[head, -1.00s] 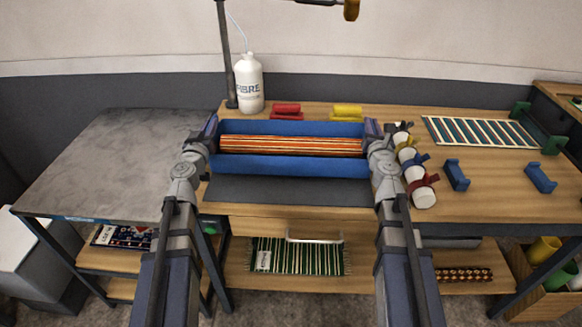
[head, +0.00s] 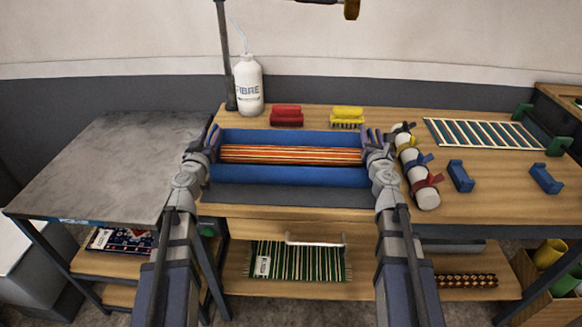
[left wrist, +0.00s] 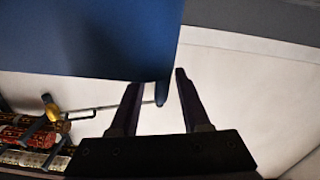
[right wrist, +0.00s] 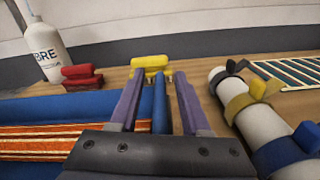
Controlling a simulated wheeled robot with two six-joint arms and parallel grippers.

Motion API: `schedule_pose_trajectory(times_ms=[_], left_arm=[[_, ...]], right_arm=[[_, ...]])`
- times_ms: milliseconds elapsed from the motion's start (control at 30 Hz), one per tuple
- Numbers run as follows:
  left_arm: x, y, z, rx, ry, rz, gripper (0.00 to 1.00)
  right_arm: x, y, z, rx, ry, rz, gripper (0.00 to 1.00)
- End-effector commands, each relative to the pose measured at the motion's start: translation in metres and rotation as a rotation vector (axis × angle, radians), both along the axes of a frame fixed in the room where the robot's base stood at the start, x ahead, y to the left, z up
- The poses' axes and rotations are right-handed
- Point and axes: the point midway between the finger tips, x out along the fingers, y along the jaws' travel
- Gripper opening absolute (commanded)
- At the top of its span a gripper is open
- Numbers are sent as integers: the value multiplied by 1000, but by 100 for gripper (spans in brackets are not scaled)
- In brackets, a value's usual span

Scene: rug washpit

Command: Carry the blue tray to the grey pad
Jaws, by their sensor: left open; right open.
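The blue tray (head: 290,176) lies level on the bench, with an orange striped roll (head: 290,154) inside. The grey pad (head: 290,196) shows as a dark strip in front of the tray, which hides the pad's back part. My left gripper (head: 211,140) is open at the tray's left end; in the left wrist view its fingers (left wrist: 158,85) stand on both sides of a blue tab. My right gripper (head: 374,140) is open at the right end; in the right wrist view a blue edge stands between its fingers (right wrist: 156,85). The tray's underside is hidden.
A red brush (head: 287,116), a yellow brush (head: 347,116) and a white bottle (head: 248,85) stand behind the tray. A white roll with coloured clamps (head: 417,170) lies close to my right gripper. The grey table (head: 115,165) at left is clear.

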Motion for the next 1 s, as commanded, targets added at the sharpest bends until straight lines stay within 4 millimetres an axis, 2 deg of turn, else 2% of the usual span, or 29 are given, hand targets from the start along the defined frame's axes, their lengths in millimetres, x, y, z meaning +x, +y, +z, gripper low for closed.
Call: schedule_pose_trajectory(times_ms=[267, 467, 733, 833, 1000], left_arm=[[-3, 1, 0, 0, 0, 2, 47], [-24, 2, 0, 0, 0, 2, 47], [-67, 4, 0, 0, 0, 1, 47], [-75, 5, 0, 0, 0, 1, 47], [-75, 6, 0, 0, 0, 1, 47]], right_arm=[[0, -1, 0, -1, 0, -1, 47], [0, -1, 0, -1, 0, -1, 47], [0, -1, 0, -1, 0, -1, 47], [0, -1, 0, -1, 0, -1, 47], [-1, -1, 0, -1, 0, -1, 47]])
